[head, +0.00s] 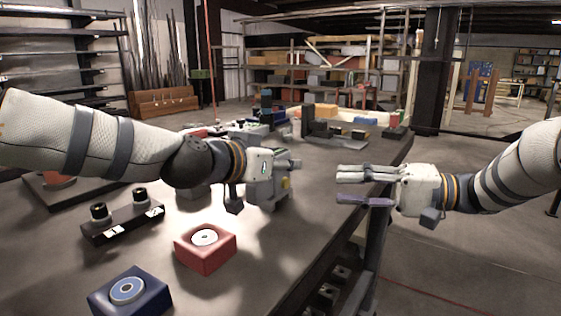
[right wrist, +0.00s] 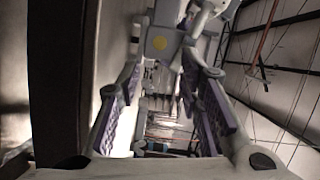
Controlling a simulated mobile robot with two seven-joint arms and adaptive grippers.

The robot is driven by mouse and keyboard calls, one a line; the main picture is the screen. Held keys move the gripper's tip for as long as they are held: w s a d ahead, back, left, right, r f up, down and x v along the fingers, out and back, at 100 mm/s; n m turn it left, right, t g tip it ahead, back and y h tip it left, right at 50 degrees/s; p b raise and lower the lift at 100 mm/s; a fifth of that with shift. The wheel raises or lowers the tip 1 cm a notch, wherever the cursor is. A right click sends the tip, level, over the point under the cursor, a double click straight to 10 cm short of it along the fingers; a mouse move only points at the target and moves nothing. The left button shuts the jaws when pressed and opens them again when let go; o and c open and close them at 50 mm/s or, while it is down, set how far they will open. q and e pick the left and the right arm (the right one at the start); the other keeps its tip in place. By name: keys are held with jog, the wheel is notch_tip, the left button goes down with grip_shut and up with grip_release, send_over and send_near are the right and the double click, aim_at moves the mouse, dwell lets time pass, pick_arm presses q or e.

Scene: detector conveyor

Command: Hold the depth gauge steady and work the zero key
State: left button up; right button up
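The depth gauge looks to be the grey block (head: 268,198) standing near the table's right edge, with a small yellow key (head: 286,183) on its right side. In the right wrist view a grey body (right wrist: 157,28) with a round yellow key (right wrist: 159,43) shows ahead, between my fingers. My left gripper (head: 292,162) is at the top of the gauge; its fingers are largely hidden, so I cannot tell its grip. My right gripper (head: 342,186) is open and empty, to the right of the gauge and apart from it, pointing left. Its purple-padded fingers (right wrist: 160,118) are spread wide.
A red box with a white disc (head: 206,256) and a blue box with a ring (head: 130,298) are at the front. A black box with two knobs (head: 122,224) stands left. Dark fixtures (head: 333,130) stand farther back. Bare tabletop (head: 262,250) lies before the gauge.

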pick_arm(q)
grip_shut()
pick_arm(e)
grip_shut()
dwell(0.9)
